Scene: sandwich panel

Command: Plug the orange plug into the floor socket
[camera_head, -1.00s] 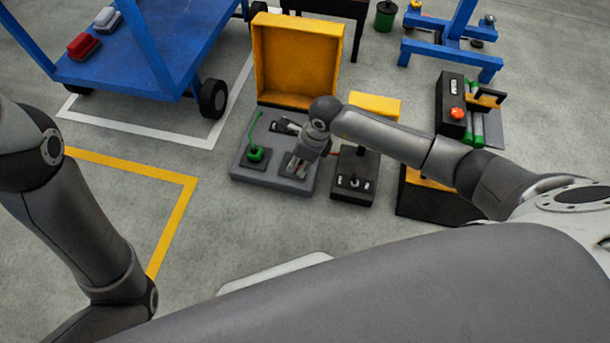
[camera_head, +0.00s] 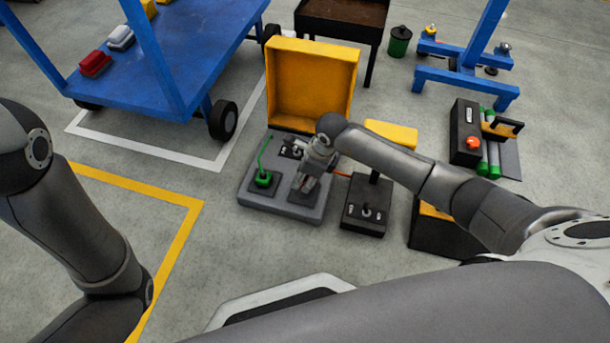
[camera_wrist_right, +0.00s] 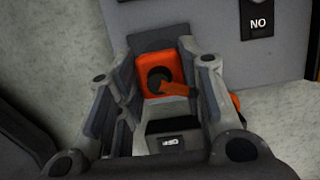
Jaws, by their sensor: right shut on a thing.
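The orange plug (camera_wrist_right: 160,72) sits between the fingers of my right gripper (camera_wrist_right: 165,65), which is shut on it. In the head view my right gripper (camera_head: 303,187) points down over the front right of a grey floor panel (camera_head: 262,202). A dark plate (camera_head: 312,197) lies under its fingertips; any socket opening there is hidden by the gripper. I cannot tell whether the plug touches the plate. An orange cable (camera_head: 342,174) shows just right of the gripper. My left arm is in the head view, but its gripper is out of the picture.
A green plug (camera_head: 263,179) with its cable stands on the panel's left plate. A yellow open box (camera_head: 313,75) stands behind. A black switch box (camera_head: 366,213) is close on the right. A blue cart (camera_head: 160,70) is at the left. Floor in front is clear.

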